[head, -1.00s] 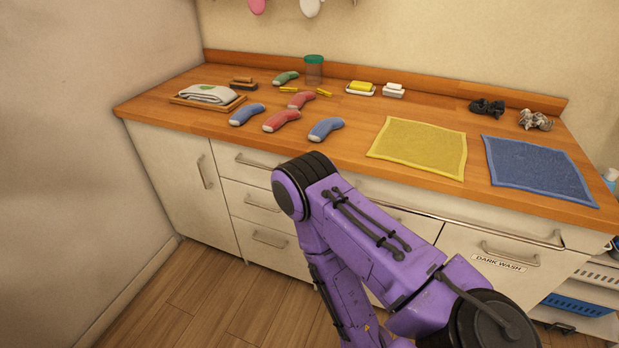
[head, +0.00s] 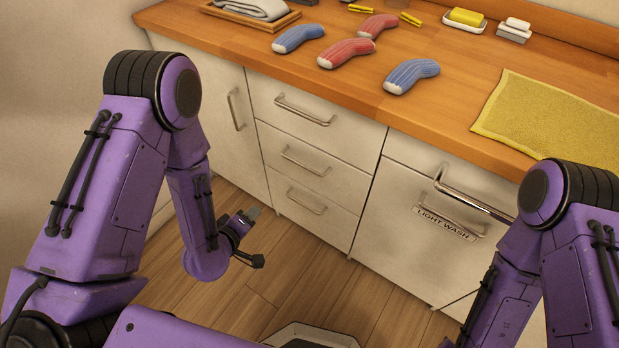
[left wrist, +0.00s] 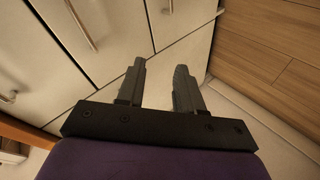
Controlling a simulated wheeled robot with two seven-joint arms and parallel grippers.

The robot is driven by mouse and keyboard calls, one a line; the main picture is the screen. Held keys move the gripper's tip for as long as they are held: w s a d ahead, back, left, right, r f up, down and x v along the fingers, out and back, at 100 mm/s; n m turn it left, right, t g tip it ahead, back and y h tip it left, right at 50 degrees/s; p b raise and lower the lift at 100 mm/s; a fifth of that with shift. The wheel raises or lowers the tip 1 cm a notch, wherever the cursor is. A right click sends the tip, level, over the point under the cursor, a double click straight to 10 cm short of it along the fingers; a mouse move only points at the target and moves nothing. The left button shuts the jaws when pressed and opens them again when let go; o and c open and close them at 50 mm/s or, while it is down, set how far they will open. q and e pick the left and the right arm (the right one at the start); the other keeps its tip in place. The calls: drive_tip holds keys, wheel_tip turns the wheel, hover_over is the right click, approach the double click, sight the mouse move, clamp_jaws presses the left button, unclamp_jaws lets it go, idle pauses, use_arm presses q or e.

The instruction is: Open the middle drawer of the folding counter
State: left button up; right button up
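The folding counter's drawer stack stands at the centre of the head view, with three white fronts, all shut. The middle drawer (head: 345,184) has a bar handle (head: 305,161). The top drawer (head: 350,137) is above it and the bottom drawer (head: 335,224) below. My left gripper (head: 251,214) is low, to the left of the drawers and apart from the middle handle. In the left wrist view its fingers (left wrist: 161,68) are spread and empty, with pale panels and handles beyond. My right arm shows at the right edge; its gripper is out of view.
A tall door (head: 222,125) with a handle is left of the drawers. A light wash front (head: 415,220) with a bar is to the right. Socks (head: 348,52) and a yellow cloth (head: 550,115) lie on the wooden countertop (head: 240,45). Wooden floor is clear below.

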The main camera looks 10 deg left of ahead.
use_arm(q)
drive_tip(key=w+d+r+n+t+h+b, duration=0.1)
drive_tip(key=w+d, duration=0.3)
drive_tip(key=w, duration=0.4)
drive_tip(key=w+d+r+n+t+h+b, duration=0.1)
drive_tip(key=w+d+t+h+b, duration=0.2)
drive_tip(key=w, duration=0.6)
drive_tip(key=shift+w+d+r+h, duration=0.15)
drive_tip(key=shift+w+d+h, duration=0.15)
drive_tip(key=shift+d, duration=0.5)
clamp_jaws()
use_arm(e)
wheel_tip(320, 180, down, 7)
drive_tip(key=shift+s+f, duration=0.15)
drive_tip(key=shift+d, duration=0.1)
